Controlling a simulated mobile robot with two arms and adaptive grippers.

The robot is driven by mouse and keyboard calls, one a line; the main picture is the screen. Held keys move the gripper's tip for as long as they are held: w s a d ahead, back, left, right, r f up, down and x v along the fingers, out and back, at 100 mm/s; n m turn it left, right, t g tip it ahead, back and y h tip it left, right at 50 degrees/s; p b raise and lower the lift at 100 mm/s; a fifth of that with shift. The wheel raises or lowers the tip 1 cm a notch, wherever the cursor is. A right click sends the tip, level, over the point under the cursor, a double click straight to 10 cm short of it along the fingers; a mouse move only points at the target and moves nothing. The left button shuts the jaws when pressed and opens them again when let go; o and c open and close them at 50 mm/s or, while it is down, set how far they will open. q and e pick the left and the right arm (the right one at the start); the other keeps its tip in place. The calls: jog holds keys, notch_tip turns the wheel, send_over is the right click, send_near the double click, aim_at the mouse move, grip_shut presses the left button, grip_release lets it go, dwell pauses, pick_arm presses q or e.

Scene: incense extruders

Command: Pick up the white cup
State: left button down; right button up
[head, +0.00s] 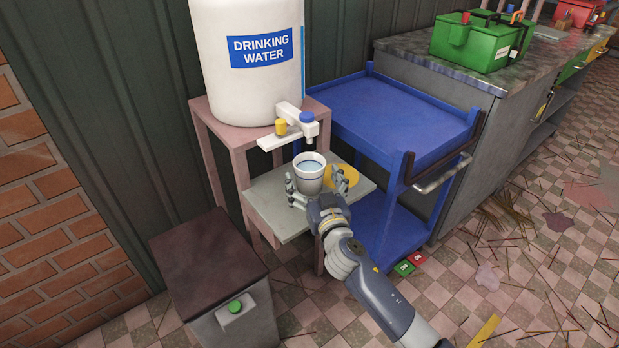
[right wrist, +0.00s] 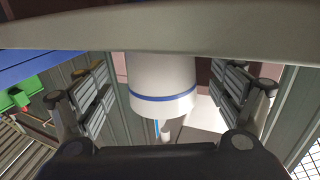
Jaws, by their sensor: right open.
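The white cup (head: 309,181) stands upright on a small grey shelf (head: 274,222), below the tap of the water tank. It holds water or another bluish liquid. My right gripper (head: 318,188) is at the cup's near side, open, with one finger at the left and one at the right of the cup. In the right wrist view, which looks upside down, the cup (right wrist: 160,82) with a blue band near its rim lies between the open fingers (right wrist: 165,100). I cannot tell whether either finger touches it. My left gripper is not in view.
The white drinking water tank (head: 245,80) and its tap (head: 294,120) overhang the cup. A yellow disc (head: 348,174) lies beside it. A blue cart (head: 400,108) stands at right, a dark-topped bin (head: 208,262) at left. Red and green blocks (head: 411,262) lie on the floor.

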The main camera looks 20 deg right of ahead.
aim_at(309, 168)
jog(key=shift+w+f, duration=0.1)
jog(key=shift+w, duration=1.35)
jog(key=c, duration=1.5)
jog(key=shift+o, duration=0.2)
